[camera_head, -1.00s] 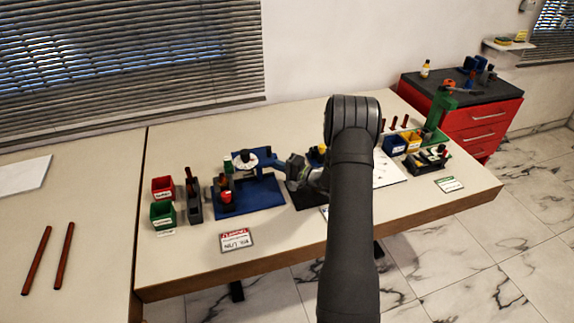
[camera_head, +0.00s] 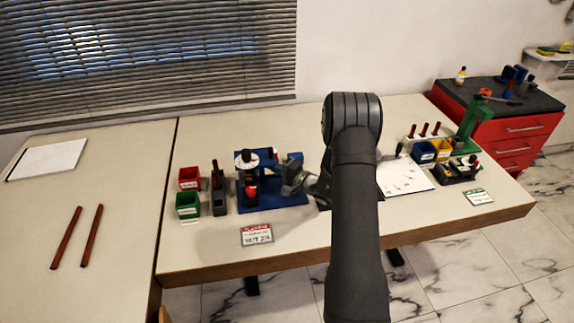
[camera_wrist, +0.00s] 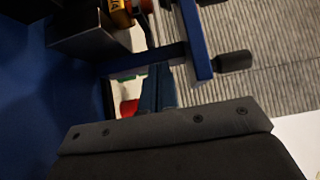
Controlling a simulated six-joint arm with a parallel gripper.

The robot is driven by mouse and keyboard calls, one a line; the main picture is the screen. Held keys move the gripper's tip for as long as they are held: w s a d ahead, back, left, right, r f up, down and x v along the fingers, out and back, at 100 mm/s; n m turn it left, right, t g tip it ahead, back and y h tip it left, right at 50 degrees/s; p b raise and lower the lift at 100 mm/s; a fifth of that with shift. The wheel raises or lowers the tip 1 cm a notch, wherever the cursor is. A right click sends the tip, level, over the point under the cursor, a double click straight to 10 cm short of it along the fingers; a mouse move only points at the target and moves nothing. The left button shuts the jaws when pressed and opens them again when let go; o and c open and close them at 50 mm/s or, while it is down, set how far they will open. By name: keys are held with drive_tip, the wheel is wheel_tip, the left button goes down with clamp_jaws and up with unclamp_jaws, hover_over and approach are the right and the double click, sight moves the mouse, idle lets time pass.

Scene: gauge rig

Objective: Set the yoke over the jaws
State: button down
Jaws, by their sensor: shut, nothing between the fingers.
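The blue gauge rig (camera_head: 270,203) stands on the bench left of my arm. A white dial with a dark knob (camera_head: 246,159) sits on its blue overhead part, which looks like the yoke. A red piece (camera_head: 251,188) shows beneath the dial; the jaws themselves are not clearly seen. My gripper (camera_head: 279,173) is shut and empty, close to the right side of the overhead part; I cannot tell whether it touches. In the wrist view my gripper (camera_wrist: 155,78) lies beside a blue bar (camera_wrist: 196,40) with a black knob, and a dark block (camera_wrist: 85,35) stands at left.
Red (camera_head: 189,177) and green (camera_head: 187,204) bins and a grey holder (camera_head: 219,200) stand left of the rig. A sign card (camera_head: 257,234) lies in front. Blue and yellow bins (camera_head: 424,151) stand at right. My arm hides the bench middle.

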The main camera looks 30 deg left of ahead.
drive_tip(key=shift+s+a, duration=0.25)
drive_tip(key=shift+w+d, duration=0.35)
drive_tip(key=shift+w, duration=0.05)
drive_tip(key=w+d, duration=0.2)
drive_tip(key=shift+w+d, duration=0.3)
drive_tip(key=d, duration=1)
drive_tip(key=shift+a, duration=0.15)
drive_tip(key=a, duration=0.9)
drive_tip(key=shift+s+a, duration=0.15)
drive_tip(key=shift+a, duration=0.15)
drive_tip(key=shift+s+a, duration=0.8)
drive_tip(key=shift+a, duration=0.2)
drive_tip(key=shift+s+a, duration=0.55)
drive_tip(key=shift+s, duration=0.05)
